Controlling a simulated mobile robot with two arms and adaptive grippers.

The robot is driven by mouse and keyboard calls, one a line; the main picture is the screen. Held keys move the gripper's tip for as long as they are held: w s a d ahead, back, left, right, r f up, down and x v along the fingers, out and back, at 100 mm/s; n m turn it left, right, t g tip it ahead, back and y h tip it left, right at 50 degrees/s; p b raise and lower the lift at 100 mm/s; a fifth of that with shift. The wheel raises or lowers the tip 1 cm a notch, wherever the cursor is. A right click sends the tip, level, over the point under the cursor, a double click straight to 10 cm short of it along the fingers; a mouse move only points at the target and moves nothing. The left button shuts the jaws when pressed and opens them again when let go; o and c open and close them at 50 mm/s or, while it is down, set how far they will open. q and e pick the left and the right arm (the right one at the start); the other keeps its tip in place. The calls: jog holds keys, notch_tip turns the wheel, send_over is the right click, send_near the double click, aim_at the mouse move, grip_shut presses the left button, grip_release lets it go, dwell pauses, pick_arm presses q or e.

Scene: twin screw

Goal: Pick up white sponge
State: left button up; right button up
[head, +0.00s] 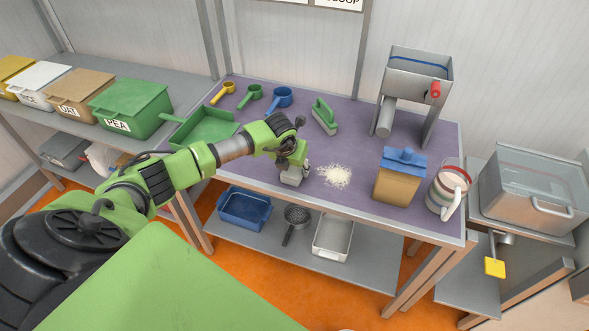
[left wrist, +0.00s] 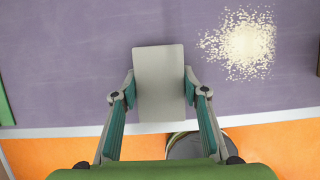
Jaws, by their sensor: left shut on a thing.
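The white sponge (head: 291,178) is a pale block near the front edge of the purple tabletop (head: 345,197). It shows between my fingers in the left wrist view (left wrist: 159,75). My left gripper (head: 295,168) points down over it and is shut on it, with a finger against each long side (left wrist: 159,88). I cannot tell whether the sponge touches the table or hangs just above it. My right gripper is in no view.
A pile of pale grains (head: 336,176) lies right of the sponge. A tan box with blue lid (head: 397,182) and a striped jug (head: 445,193) stand further right. Behind are a green brush (head: 324,116), colored scoops (head: 279,97) and a metal machine (head: 414,90). A green tray (head: 207,127) is left.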

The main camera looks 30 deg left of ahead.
pick_arm(q)
jog(key=shift+s, duration=0.1)
jog(key=shift+r+p, duration=0.15)
jog(key=shift+p, duration=0.15)
jog(key=shift+r, duration=0.35)
jog(key=s+a+r+b, duration=0.6)
jog(key=s+a+r, duration=0.1)
jog(key=s+r, duration=0.5)
jog(key=shift+r+b, duration=0.2)
jog(key=shift+b, duration=0.15)
jog(key=shift+o, duration=0.3)
jog(key=shift+c, duration=0.5)
